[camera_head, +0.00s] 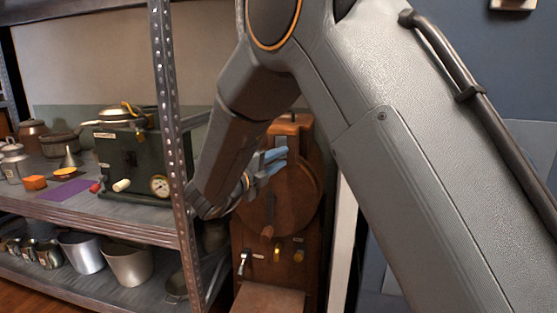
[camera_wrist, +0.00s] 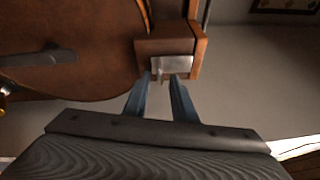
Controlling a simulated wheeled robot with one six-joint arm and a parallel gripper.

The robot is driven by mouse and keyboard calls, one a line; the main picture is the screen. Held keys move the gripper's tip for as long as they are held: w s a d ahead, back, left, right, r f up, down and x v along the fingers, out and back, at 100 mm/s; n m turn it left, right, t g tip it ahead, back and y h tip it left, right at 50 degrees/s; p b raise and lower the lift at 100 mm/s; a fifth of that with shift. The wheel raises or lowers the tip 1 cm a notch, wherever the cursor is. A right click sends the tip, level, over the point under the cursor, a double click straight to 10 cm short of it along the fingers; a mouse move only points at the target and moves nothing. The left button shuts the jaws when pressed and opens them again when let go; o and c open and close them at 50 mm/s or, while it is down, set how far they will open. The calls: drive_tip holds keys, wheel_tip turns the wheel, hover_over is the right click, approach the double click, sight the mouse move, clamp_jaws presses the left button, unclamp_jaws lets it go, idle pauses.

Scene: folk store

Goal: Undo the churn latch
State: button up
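The churn (camera_head: 290,205) is a round brown wooden drum on an upright wooden stand, partly behind my arm in the head view. In the wrist view, the drum (camera_wrist: 75,35) fills the upper left. Beside it, a wooden block (camera_wrist: 170,43) carries a silver metal plate, which looks like the latch (camera_wrist: 173,64), with a small pin at its lower left. My gripper (camera_wrist: 162,77) has two blue fingers held apart, with their tips at the plate's lower edge. Nothing is clearly held; I cannot tell whether the fingers touch the latch. My gripper (camera_head: 272,160) also shows before the drum.
A metal shelf (camera_head: 100,225) stands on the left, its post (camera_head: 172,120) close to my arm. It holds a dark green box with a gauge (camera_head: 130,160) and several metal pots (camera_head: 130,265). Small handles (camera_head: 277,252) stick out from the stand below the drum.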

sight(277, 137)
clamp_jaws()
drive_tip(key=shift+r+p, duration=0.15)
drive_tip(key=shift+p, duration=0.2)
drive_tip(key=shift+s+a+r+n+g+y+p, duration=0.2)
drive_tip(key=shift+r+n+g+y+p, duration=1.4)
drive_tip(key=shift+p, duration=3.3)
drive_tip(key=shift+s+d+r+m+g+y+p, duration=0.2)
drive_tip(key=shift+r+g+p, duration=0.8)
drive_tip(key=shift+g+p, duration=2.85)
drive_tip(key=shift+s+a+r+n+g+y+p, duration=0.15)
drive_tip(key=shift+s+r+n+g+y+p, duration=0.55)
drive_tip(key=shift+p, duration=5.3)
drive_tip(key=shift+w+r+g, duration=0.35)
drive_tip(key=shift+w+r, duration=0.05)
drive_tip(key=shift+r, duration=0.3)
drive_tip(key=shift+o, duration=0.6)
unclamp_jaws()
